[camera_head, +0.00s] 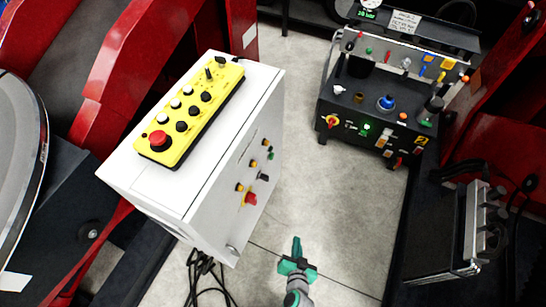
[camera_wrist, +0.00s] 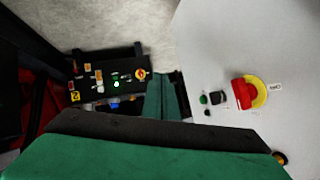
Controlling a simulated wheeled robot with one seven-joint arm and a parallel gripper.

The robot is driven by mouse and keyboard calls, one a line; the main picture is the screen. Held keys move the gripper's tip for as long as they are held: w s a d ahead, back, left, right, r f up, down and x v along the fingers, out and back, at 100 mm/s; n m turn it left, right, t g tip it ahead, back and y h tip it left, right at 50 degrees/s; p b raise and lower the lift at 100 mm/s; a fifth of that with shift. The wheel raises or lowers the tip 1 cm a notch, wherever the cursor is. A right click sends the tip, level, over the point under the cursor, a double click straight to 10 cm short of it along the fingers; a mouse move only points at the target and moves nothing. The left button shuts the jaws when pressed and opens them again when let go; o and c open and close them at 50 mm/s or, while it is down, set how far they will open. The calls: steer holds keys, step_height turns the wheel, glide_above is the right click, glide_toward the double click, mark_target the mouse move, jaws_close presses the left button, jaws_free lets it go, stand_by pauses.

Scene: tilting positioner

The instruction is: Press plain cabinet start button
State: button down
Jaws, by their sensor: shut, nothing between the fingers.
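The plain white cabinet (camera_head: 190,180) stands left of centre, with small controls on its right-hand side panel. A small green button (camera_head: 271,155) is near the far end of that panel. It also shows in the wrist view (camera_wrist: 203,99) beside a black knob (camera_wrist: 218,97). A red rotary switch on a yellow plate (camera_head: 250,198) is nearer; it also shows in the wrist view (camera_wrist: 248,92). My gripper (camera_head: 296,244) is shut and empty, over the floor right of the cabinet, apart from the panel. In the wrist view its green fingers (camera_wrist: 165,95) are left of the controls.
A yellow control box (camera_head: 192,110) with a red mushroom button lies on top of the cabinet. A black wheeled cart (camera_head: 372,120) with many controls stands at the back right. Cables (camera_head: 205,278) lie at the cabinet's foot. Grey floor (camera_head: 310,190) between cabinet and cart is clear.

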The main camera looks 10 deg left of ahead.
mark_target(272, 156)
steer(key=w+m+y, duration=0.2)
steer(key=w+y, duration=0.3)
steer(key=w, duration=1.6)
steer(key=w+r+t+y, duration=0.1)
steer(key=w+r, duration=0.3)
steer(key=w, duration=0.4)
steer(key=shift+a+r+t+y, duration=0.2)
steer(key=shift+r+t+y, duration=0.15)
steer(key=shift+t, duration=0.25)
steer(key=shift+w+a, duration=0.1)
steer(key=shift+w, duration=0.05)
steer(key=w+a, duration=0.2)
steer(key=a, duration=0.6)
steer(key=shift+w, duration=0.3)
steer(key=shift+w+a+f, duration=0.1)
steer(key=shift+a, duration=0.1)
